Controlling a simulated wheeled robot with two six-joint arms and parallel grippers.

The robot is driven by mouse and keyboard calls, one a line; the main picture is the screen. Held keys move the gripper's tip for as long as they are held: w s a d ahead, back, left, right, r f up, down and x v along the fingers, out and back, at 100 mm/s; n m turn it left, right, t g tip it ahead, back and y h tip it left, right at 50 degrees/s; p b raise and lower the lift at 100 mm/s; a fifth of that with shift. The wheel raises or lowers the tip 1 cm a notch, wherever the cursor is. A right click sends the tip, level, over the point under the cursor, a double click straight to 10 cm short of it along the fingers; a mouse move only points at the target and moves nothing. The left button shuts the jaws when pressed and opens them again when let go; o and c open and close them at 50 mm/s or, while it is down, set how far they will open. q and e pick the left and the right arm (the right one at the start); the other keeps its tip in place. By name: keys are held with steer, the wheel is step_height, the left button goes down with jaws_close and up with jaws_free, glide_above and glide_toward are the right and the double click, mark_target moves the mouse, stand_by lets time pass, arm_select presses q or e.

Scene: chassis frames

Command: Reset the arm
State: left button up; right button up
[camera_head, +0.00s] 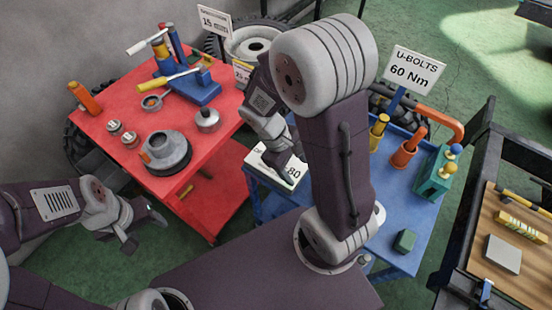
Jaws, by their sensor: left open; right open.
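My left arm comes in from the left edge, and its gripper (143,225) is open and empty, low in front of the red cart (222,195). It is apart from the cart and its items. My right arm rises in the middle of the view and folds over at the top. Its gripper (288,165) points down over a white panel with dark print (264,172) at the left end of the blue cart (405,262). Its fingers are partly hidden, and I cannot tell whether they touch the panel.
The red cart holds a grey round part (167,153), a blue tool stand (190,90) and an orange bottle (84,97). The blue cart holds an orange-handled cup (408,150) and a green box (432,178). A wooden-topped bench (500,225) stands at right. Green floor is free at lower left.

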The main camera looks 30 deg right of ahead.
steer(key=w+a+r+m+t+y+p, duration=0.1)
steer(key=a+r+m+t+y, duration=0.1)
steer(key=a+m, duration=0.3)
steer(key=shift+w+a+m+t+y, duration=0.3)
steer(key=shift+m+t+y, duration=0.2)
steer(key=shift+t+y, duration=0.3)
steer(key=shift+r, duration=0.1)
steer(key=shift+s, duration=0.1)
stand_by(0.4)
